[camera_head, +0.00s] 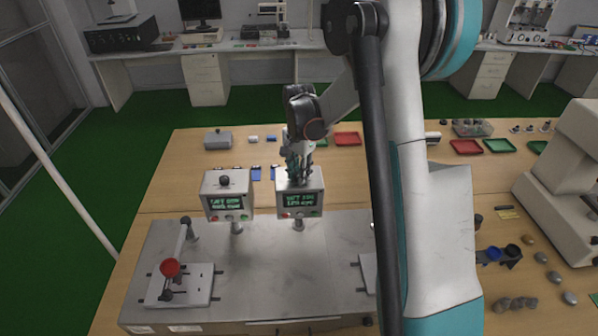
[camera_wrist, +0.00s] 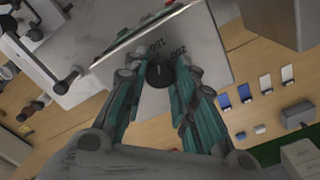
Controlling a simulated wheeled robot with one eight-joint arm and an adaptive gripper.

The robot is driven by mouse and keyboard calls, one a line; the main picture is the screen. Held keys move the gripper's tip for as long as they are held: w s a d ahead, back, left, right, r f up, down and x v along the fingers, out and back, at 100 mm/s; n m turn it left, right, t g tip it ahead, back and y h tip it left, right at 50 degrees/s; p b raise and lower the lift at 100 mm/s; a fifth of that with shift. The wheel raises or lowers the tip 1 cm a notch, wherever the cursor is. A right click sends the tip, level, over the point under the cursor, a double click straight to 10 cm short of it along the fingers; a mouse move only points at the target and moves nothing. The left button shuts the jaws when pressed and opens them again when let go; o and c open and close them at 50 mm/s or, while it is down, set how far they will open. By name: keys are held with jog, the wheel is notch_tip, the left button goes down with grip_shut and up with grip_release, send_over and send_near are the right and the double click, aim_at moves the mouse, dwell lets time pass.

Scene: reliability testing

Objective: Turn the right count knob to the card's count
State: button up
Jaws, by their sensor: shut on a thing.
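The right count box (camera_head: 313,184) stands on a short post with a lit green display, too small to read surely. My gripper (camera_head: 298,175) points down onto its top and hides its knob in the head view. In the wrist view the black right count knob (camera_wrist: 160,73) sits between the fingers of my gripper (camera_wrist: 158,80), which are shut on it. A pale pointer line shows on the knob, and numbers that look like 150 and 200 show beside it. The left count box (camera_head: 227,203) has a bare black knob (camera_head: 224,181) on top. I cannot make out the card's count.
A grey bench plate (camera_head: 285,265) lies below both boxes. A lever fixture with a red knob (camera_head: 170,267) stands at its left. Red and green trays, dark cups and stones lie to the right. A white instrument (camera_head: 575,165) stands at the far right.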

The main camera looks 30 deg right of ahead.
jog(key=shift+n, duration=0.3)
jog(key=n+b, duration=0.3)
jog(key=shift+f+n, duration=0.1)
jog(key=shift+n, duration=0.3)
jog(key=n+b, duration=0.2)
jog(key=n, duration=0.3)
jog(key=shift+n, duration=0.3)
jog(key=o, duration=1.1)
jog(key=shift+r, duration=0.2)
notch_tip(320, 180, up, 12)
jog(key=shift+f, duration=0.1)
